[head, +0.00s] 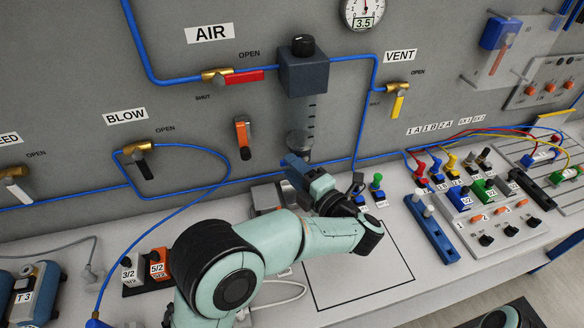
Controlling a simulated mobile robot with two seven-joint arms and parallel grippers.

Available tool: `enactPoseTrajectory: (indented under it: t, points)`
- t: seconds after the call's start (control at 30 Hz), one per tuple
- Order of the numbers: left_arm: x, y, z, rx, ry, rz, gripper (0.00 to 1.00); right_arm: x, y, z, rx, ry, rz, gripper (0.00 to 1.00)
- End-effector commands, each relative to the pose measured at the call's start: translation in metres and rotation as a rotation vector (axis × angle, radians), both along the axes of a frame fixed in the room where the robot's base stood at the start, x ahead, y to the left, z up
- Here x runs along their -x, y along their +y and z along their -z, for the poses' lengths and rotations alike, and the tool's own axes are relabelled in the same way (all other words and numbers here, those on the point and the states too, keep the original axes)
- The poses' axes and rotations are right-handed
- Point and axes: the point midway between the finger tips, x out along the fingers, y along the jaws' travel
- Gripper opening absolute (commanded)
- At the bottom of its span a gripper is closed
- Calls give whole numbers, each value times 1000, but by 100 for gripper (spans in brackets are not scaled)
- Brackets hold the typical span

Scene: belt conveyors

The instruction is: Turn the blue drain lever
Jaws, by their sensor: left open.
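The air unit (303,75) is a dark box with a black knob on the grey panel, with a clear bowl (304,115) hanging below it. My left gripper (300,163) is open, close under the bowl. Its hand points up and left, toward the panel. A dark blue piece (291,180) shows beside the fingers. It may be the drain lever, but I cannot tell it from the hand. The fingertips are partly hidden, and I cannot tell whether they touch anything. My right gripper is not in view.
Blue tubing (225,155) runs along the panel. Fittings and cables crowd the bench at right. A black-outlined area (365,275) of the bench is clear.

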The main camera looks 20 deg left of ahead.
Motion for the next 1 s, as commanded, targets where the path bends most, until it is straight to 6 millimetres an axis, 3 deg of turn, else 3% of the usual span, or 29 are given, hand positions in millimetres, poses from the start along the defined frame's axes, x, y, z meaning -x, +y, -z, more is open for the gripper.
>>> enactPoseTrajectory:
  t: [0.3, 0.5, 0.7, 1.0]
  points:
    - [39, -61, 2, -1, 0, 8, 45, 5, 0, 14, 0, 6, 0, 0]
    - [58, -90, 2, -1, 0, 6, 45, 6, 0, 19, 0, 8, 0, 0]
    - [67, -102, 1, -1, 0, 4, 45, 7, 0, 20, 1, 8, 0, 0]
    - [68, -103, 1, -1, 0, 3, 45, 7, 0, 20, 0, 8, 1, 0]
